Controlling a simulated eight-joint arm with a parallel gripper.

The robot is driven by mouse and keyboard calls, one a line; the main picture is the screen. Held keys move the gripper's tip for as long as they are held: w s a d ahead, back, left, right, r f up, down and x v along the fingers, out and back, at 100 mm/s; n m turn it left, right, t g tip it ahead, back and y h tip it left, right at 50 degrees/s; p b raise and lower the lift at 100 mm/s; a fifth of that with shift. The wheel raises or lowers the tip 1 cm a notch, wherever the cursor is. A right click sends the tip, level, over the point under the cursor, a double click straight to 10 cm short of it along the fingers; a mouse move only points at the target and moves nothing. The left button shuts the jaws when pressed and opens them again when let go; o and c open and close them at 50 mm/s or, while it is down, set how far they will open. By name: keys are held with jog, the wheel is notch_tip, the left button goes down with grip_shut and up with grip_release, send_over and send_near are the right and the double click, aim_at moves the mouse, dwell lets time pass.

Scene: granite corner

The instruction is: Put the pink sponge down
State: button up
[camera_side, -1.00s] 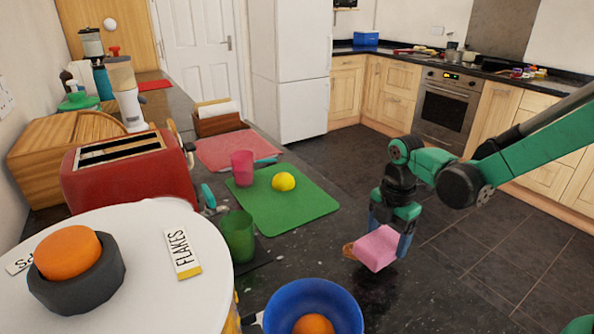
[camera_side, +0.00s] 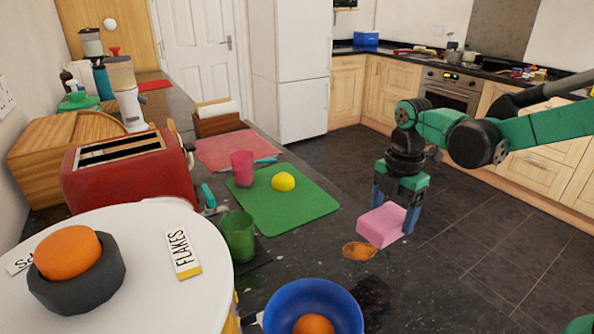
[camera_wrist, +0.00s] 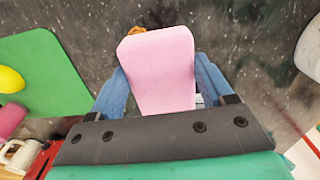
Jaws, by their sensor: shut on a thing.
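The pink sponge (camera_side: 382,224) is a block held between the blue fingers of my gripper (camera_side: 396,206). My gripper is shut on it near the right edge of the dark counter. In the wrist view the sponge (camera_wrist: 160,68) fills the space between the two fingers of my gripper (camera_wrist: 158,80). The sponge appears a little above the counter, just behind an orange-brown patch (camera_side: 360,250). The patch is mostly hidden by the sponge in the wrist view.
A green mat (camera_side: 300,208) with a yellow ball-like fruit (camera_side: 283,182) and a pink cup (camera_side: 242,168) lies to the left. A blue bowl (camera_side: 290,292) holding an orange fruit stands in front. A green cup (camera_side: 238,236) and red toaster (camera_side: 130,178) stand further left.

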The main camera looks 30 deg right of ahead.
jog(key=s+r, duration=0.9)
jog(key=r, duration=0.3)
jog(key=shift+m, duration=0.3)
jog(key=f, duration=2)
jog(key=shift+w+d, duration=0.1)
jog(key=shift+d, duration=0.3)
jog(key=o, duration=1.2)
jog(key=shift+c, duration=0.2)
jog(key=shift+r, duration=0.1)
